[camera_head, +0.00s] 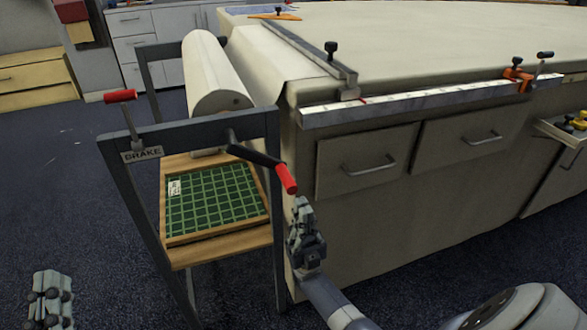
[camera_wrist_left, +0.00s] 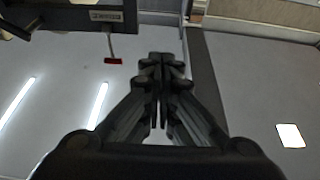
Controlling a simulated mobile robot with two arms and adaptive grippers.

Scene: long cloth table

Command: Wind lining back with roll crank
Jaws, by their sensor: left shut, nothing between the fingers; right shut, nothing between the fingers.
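A cream roll of lining (camera_head: 212,78) lies in a dark frame (camera_head: 190,132) at the table's left end. Cream cloth runs from beside it over the table (camera_head: 420,50). The crank (camera_head: 250,151) is black with a red handle (camera_head: 286,179), which points down and right. A brake lever (camera_head: 120,97) with a red grip stands at the frame's left corner; it shows in the left wrist view (camera_wrist_left: 113,61). My right gripper (camera_head: 301,205) is shut and empty, just below the crank handle. My left gripper (camera_head: 50,278) is shut and empty at the lower left, away from the frame; its fingers (camera_wrist_left: 160,60) are together.
A green gridded mat (camera_head: 215,198) lies on the frame's wooden shelf. A metal straightedge (camera_head: 430,100) with an orange clamp (camera_head: 518,76) runs along the table's front edge. A second bar (camera_head: 310,52) crosses the cloth. An open drawer (camera_head: 560,128) sticks out at right. Floor at left is clear.

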